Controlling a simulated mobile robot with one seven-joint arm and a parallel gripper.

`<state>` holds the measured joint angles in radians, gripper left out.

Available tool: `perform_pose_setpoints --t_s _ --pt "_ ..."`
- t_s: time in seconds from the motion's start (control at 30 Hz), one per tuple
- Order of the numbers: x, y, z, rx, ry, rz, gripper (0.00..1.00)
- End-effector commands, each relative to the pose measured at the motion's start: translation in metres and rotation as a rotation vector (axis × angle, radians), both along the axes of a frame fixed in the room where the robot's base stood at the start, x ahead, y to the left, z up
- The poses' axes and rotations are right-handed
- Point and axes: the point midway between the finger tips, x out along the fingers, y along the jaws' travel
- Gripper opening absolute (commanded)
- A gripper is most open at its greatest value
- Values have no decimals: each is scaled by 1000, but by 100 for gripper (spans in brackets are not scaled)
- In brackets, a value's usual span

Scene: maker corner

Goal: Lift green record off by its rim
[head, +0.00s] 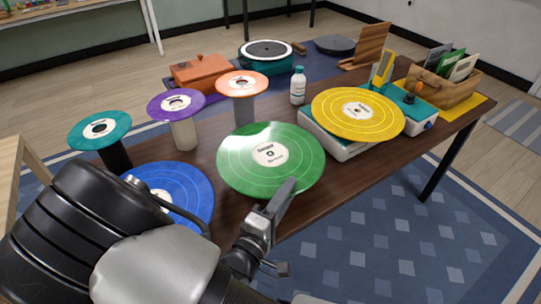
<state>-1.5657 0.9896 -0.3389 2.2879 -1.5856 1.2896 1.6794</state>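The green record (240,168), with a white centre label, lies near the front edge of the dark wooden table, at the middle of the head view. It looks about level, and whatever it rests on is hidden beneath it. My gripper (279,202) is at the record's near rim, at the lower middle of the view. A dark finger overlaps the rim in the picture; I cannot tell whether it touches it. The second finger is not clearly visible, so I cannot tell whether the gripper is open or shut.
A blue record (178,188) lies left, partly behind my arm. Teal (82,131), purple (160,105) and orange (232,79) records sit on posts. A yellow record (335,108) is on a turntable (352,149) at right. A white bottle (298,87) stands behind. The floor in front is clear.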

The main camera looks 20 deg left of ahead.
Motion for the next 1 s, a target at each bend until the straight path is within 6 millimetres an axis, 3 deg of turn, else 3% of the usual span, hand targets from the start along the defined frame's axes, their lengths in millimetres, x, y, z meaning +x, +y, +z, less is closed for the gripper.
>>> perform_pose_setpoints --t_s 0.4,0.7,0.87,1.0 --pt "49 -6 1 0 0 0 27" --pt "53 -7 1 0 1 1 27" --pt "53 -7 1 0 1 1 0" --pt "53 -7 1 0 1 1 0"
